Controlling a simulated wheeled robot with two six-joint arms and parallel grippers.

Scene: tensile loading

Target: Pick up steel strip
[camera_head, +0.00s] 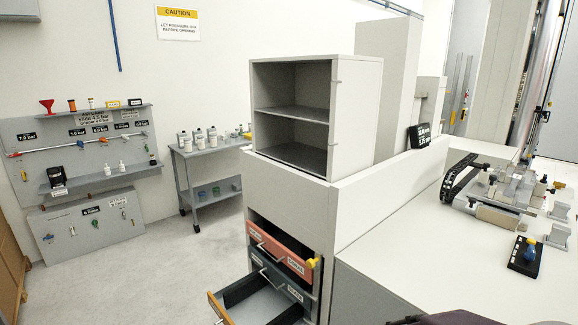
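I cannot make out a steel strip anywhere in this view. An open drawer (257,304) sticks out at the bottom of the cabinet, and the part of its inside that shows holds no strip I can see. A red-fronted drawer (283,250) sits higher up with a label and a yellow knob beside it. A test rig (500,190) with metal fixtures stands on the white bench at the right. Neither of my grippers can be identified in view; only a dark shape shows at the bottom edge.
An open two-shelf cabinet (291,109) stands empty above the drawers. The white bench top (430,255) is bare at the front. A black control box (525,255) with a blue knob lies right. A trolley (206,170) with bottles and a tool panel (80,145) stand left; floor between is clear.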

